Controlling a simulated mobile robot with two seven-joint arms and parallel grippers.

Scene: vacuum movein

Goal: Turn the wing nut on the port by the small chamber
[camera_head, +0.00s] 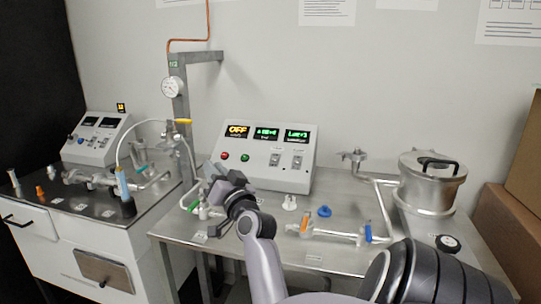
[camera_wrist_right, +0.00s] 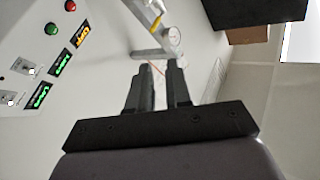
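My right gripper (camera_head: 203,182) is above the left part of the right-hand bench, in front of the control box. In the right wrist view its two fingers (camera_wrist_right: 159,82) stand apart with a narrow pale gap between them; I see no object clearly held. Beyond the fingertips is a metal fitting (camera_wrist_right: 172,38) with a yellow handle (camera_wrist_right: 155,23); the yellow handle (camera_head: 183,121) also shows in the head view. A metal vessel (camera_head: 176,150) stands just left of the gripper, partly covered by tubing. I cannot make out the wing nut. My left gripper is not in view.
The control box (camera_head: 262,155) stands behind my right arm. A lidded metal pot (camera_head: 431,184) with piping is at the right. Small white and blue parts (camera_head: 324,211) lie mid-bench. A steel post (camera_head: 181,115) rises behind. Another bench (camera_head: 70,215) with fittings is left.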

